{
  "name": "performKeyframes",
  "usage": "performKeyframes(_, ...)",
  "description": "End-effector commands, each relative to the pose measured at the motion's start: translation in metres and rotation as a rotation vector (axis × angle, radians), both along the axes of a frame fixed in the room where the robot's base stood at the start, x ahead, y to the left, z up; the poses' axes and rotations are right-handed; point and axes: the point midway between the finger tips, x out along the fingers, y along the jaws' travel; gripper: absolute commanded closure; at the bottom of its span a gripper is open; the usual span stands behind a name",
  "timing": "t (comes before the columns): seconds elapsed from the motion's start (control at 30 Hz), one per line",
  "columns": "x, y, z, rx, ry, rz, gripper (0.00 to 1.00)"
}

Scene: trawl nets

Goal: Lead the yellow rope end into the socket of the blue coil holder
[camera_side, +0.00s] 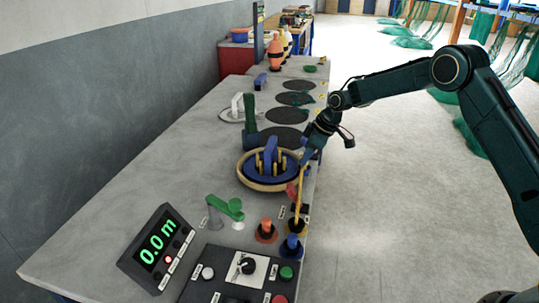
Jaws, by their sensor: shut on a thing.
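The blue coil holder (271,153) stands near the table's right edge, with a blue upright piece, yellow pegs and a tan round rim. I cannot make out its socket at this size. My gripper (306,160) is just right of the holder, pointing down and left. It is shut on the upper end of the yellow rope (299,200). The rope runs down from it, nearly straight, to a small dark fitting (297,226) at the table's edge. The fingertips are small, and the very rope end is hidden. I cannot tell whether the gripper touches the holder.
Near the front are a green crank (228,208), an orange knob (265,230), a blue knob (291,246), a control panel (238,272) and a display reading 0.0 m (157,248). Black discs (287,116) line the table behind. The table's left part is clear.

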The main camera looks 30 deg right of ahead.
Motion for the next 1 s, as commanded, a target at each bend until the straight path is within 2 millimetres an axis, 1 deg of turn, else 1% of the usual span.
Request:
performKeyframes(0.43, -0.0002, 0.0000, -0.0068, -0.001, 0.001, 0.000, 1.00)
performKeyframes(0.47, -0.0001, 0.0000, -0.0066, -0.001, 0.001, 0.000, 0.76)
performKeyframes(0.5, -0.0001, 0.0001, -0.0065, -0.001, 0.001, 0.000, 0.68)
performKeyframes(0.57, 0.0000, 0.0000, -0.0064, -0.001, 0.001, 0.000, 0.56)
performKeyframes(0.6, -0.0001, -0.0001, -0.0063, 0.000, 0.000, 0.000, 0.54)
performKeyframes(1.0, -0.0008, -0.0009, -0.0030, 0.000, 0.000, 0.000, 0.54)
